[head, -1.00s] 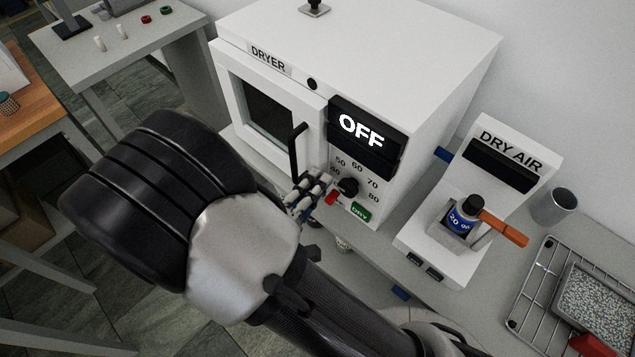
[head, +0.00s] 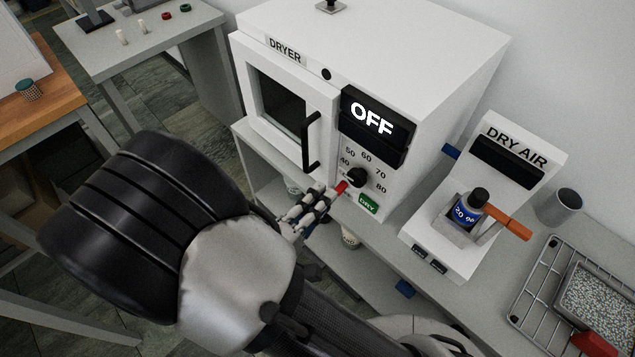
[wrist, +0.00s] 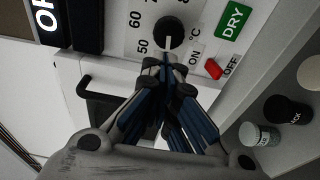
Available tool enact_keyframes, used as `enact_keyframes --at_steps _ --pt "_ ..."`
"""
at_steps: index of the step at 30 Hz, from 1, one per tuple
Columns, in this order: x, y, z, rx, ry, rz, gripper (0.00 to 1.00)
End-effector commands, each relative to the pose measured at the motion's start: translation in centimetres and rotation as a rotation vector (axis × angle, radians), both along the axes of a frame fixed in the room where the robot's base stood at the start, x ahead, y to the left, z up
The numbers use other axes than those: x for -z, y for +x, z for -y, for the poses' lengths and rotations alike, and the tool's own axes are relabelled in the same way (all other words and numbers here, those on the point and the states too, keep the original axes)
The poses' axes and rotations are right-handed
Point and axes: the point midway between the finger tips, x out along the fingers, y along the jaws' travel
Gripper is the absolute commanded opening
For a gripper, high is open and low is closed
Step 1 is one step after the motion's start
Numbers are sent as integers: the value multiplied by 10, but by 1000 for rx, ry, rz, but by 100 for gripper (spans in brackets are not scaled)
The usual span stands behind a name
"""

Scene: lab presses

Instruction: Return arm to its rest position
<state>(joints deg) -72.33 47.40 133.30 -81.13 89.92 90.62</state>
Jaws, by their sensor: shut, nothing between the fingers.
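My gripper (head: 328,194) is shut and empty in front of the lower part of the dryer's control panel, near its red switch and black dial. In the wrist view my gripper (wrist: 168,66) points at the panel, its closed fingertips just below the dial (wrist: 169,32). From these views I cannot tell whether it touches the panel. The white dryer (head: 420,60) has its door closed, and its display (head: 372,118) reads OFF. The red switch (wrist: 213,69) sits beside the ON and OFF labels, with the green DRY label (wrist: 234,20) close by.
The dry air unit (head: 485,190) holds a blue-labelled bottle (head: 467,212) and has an orange handle. A metal cup (head: 560,206) and a wire rack (head: 535,300) stand right. Small jars (wrist: 288,110) sit on a lower shelf. The dryer door handle (head: 311,142) juts out near my gripper.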

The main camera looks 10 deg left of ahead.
Motion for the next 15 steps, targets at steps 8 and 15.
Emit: enact_keyframes --at_steps 8,15 --pt "-1 -40 33 -3 -3 -1 0" --pt "0 -50 43 0 2 1 0"
